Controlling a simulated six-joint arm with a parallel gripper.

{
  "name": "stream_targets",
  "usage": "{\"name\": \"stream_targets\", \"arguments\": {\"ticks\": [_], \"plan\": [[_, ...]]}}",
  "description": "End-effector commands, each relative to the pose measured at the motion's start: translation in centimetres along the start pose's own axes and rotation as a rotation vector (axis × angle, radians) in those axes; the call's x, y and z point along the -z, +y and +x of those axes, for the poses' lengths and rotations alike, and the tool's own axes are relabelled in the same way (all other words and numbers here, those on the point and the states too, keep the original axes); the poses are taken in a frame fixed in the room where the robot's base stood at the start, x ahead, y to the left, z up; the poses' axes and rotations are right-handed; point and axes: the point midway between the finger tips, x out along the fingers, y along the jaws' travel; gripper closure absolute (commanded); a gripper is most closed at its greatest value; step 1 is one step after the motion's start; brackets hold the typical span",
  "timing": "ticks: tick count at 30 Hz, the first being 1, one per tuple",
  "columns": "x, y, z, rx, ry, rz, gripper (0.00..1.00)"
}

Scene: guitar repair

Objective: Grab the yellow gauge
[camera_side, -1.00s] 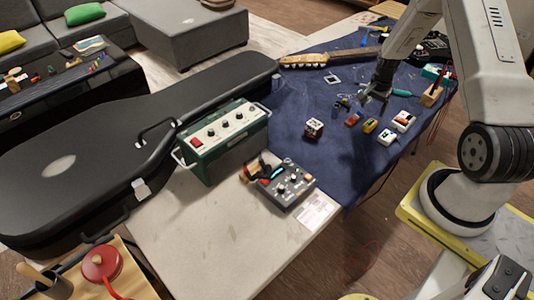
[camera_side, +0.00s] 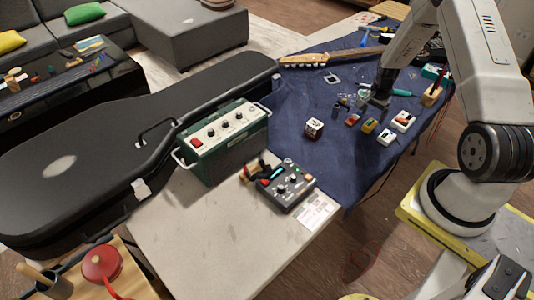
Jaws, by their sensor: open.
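A small yellow object (camera_side: 370,125), which looks like the yellow gauge, lies on the dark blue cloth (camera_side: 300,105) between a red-topped object and a white one. My gripper (camera_side: 376,106) points down just above and behind it, apart from it as far as I can tell. The gripper is open, with no object visible in its jaws. Its fingertips are small and dark against the cloth, so their exact height is hard to tell.
A guitar neck (camera_side: 325,59) lies behind. A green amplifier box (camera_side: 224,143) stands further left.

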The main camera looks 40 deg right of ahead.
Motion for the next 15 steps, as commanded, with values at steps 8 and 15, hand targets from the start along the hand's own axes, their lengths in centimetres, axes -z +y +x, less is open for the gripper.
{"name": "stream_targets", "arguments": {"ticks": [8, 15], "plan": [[0.2, 0.0, 2.0, -0.001, -0.001, 0.000, 0.15], [0.4, 0.0, 4.3, 0.000, 0.000, 0.000, 0.15]]}}
